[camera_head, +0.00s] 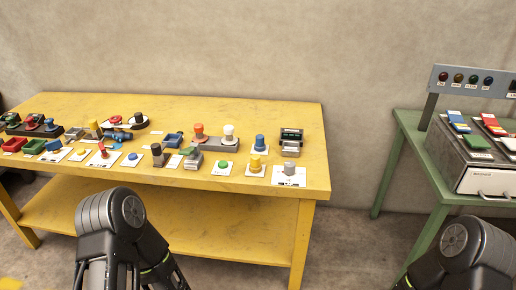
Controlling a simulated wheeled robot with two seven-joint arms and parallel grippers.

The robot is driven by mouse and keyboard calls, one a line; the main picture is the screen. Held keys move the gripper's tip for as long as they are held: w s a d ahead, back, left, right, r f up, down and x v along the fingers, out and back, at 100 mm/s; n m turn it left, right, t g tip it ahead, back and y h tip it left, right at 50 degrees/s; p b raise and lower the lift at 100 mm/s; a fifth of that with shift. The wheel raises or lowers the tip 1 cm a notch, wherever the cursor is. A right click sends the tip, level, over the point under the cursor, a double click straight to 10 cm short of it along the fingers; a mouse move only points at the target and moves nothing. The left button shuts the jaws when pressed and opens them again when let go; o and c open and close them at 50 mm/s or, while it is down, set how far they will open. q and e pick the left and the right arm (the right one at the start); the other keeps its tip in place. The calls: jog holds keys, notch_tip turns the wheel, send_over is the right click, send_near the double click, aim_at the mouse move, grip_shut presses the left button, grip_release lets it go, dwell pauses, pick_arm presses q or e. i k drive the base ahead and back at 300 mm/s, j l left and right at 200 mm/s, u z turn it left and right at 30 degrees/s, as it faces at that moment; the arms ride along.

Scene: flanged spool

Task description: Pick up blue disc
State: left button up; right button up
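A small round blue disc (132,156) sits on a white card near the front edge of the yellow table, left of the middle. A taller blue knob-like piece (260,143) stands on another white card further right. My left arm comes up in front of the table at lower left, and my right arm is at lower right in front of the green table. Only dark rounded links of both arms show. No gripper fingers are visible on either arm, and nothing visible touches the disc.
The yellow table (230,108) holds several buttons, knobs, trays and cards, crowded around the disc. Its back strip is bare. A green table (408,128) at the right carries a grey case (466,176) and a panel with coloured buttons (470,79). A floor gap separates the tables.

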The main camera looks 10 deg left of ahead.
aim_at(260, 146)
jog(key=i+l+z, duration=0.2)
jog(key=i+l, duration=0.5)
jog(key=i, duration=0.15)
